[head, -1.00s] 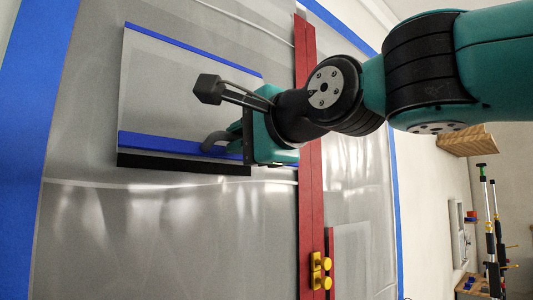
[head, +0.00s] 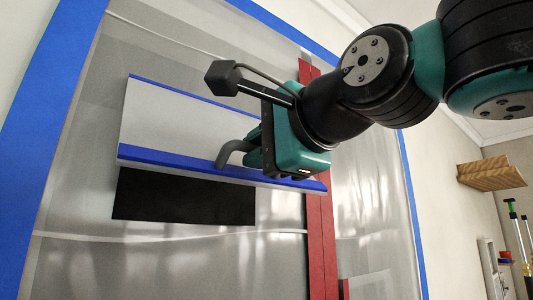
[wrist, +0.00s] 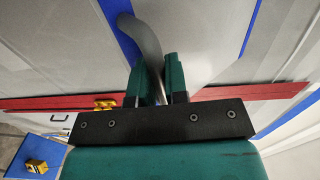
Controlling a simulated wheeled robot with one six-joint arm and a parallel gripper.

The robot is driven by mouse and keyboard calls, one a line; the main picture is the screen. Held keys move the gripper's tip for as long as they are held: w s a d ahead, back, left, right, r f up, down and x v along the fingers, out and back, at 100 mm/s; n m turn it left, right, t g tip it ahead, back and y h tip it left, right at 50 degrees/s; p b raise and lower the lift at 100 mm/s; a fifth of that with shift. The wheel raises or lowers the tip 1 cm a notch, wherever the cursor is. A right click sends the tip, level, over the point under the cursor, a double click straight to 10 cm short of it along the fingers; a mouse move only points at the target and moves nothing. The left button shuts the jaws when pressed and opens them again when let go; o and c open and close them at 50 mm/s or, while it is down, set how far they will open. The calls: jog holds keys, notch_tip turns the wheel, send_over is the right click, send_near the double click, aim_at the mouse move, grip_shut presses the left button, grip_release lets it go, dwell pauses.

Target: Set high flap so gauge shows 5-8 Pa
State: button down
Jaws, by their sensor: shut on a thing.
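The high flap (head: 190,115) is a grey panel with blue edges on the plastic sheet wall in the head view. Its lower edge stands off the wall, and a black opening (head: 183,197) shows below it. A curved grey handle (head: 237,150) sits at the flap's blue lower edge. My gripper (head: 258,152) is shut on this handle. In the wrist view the handle (wrist: 148,45) runs between the two teal fingers of my gripper (wrist: 154,88). No gauge can be made out in either view.
A red strip (head: 320,235) runs down the sheet behind my gripper. Yellow clips (wrist: 105,104) show on the red strip in the wrist view. A wooden shelf (head: 490,174) and upright poles (head: 520,230) are at the right. Blue tape (head: 50,110) frames the sheet.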

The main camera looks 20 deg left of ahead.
jog(key=c, duration=1.1)
grip_release()
jog(key=shift+s+r, duration=0.1)
jog(key=shift+r, duration=0.2)
jog(key=shift+c, duration=0.2)
jog(key=shift+f, duration=0.1)
jog(key=shift+d, duration=0.1)
jog(key=f+b+v, duration=0.1)
jog(key=b+v, duration=0.9)
jog(key=v, duration=0.7)
jog(key=shift+r, duration=0.4)
jog(key=shift+d, duration=0.1)
